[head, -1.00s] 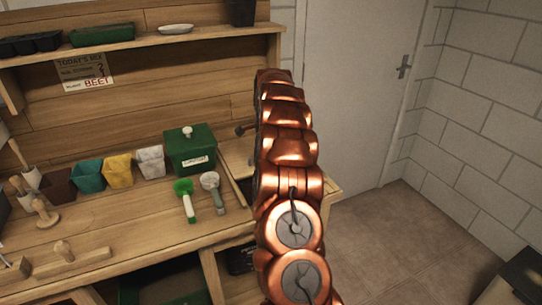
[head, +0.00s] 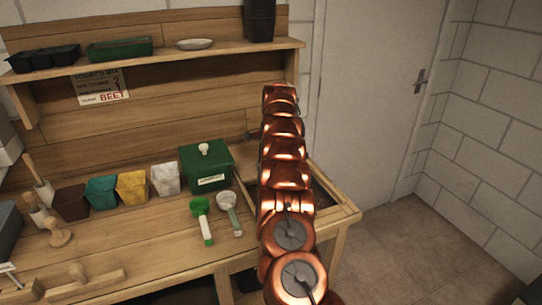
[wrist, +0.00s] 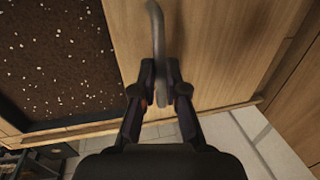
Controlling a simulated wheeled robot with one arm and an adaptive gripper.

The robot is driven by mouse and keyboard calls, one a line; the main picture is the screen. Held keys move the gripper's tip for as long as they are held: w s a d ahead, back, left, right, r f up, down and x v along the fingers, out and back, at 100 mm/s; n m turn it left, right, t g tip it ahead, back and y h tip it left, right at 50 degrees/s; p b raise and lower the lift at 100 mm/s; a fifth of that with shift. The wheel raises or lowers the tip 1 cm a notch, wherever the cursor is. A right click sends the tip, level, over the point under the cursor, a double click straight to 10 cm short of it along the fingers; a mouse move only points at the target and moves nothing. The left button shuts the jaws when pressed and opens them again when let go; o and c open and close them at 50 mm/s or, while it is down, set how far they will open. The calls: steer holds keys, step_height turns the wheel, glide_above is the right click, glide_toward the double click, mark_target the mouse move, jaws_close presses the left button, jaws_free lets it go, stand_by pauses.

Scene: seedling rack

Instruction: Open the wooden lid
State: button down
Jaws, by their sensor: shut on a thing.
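The wooden lid (wrist: 222,48) is a flat pale board in the wrist view. A curved grey metal handle (wrist: 157,35) is on it. My gripper (wrist: 159,77) is shut on the lower part of this handle, a finger on each side. Left of the lid, the bin of dark soil with white specks (wrist: 55,55) lies uncovered in this view. In the head view my copper-coloured arm hides most of the lid and the gripper. A dark part of the bin opening (head: 326,194) shows right of the arm there.
A green box with a white knob (head: 205,168) stands left of my arm. Several coloured pots (head: 132,187) line the bench. A shelf (head: 160,55) runs above. Floor at right is clear.

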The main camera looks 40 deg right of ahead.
stand_by(0.3)
steer(key=c, duration=1.2)
jaws_free()
step_height(320, 180, up, 7)
steer(key=s, duration=0.1)
steer(key=shift+s+a+r, duration=0.15)
steer(key=shift+s, duration=0.05)
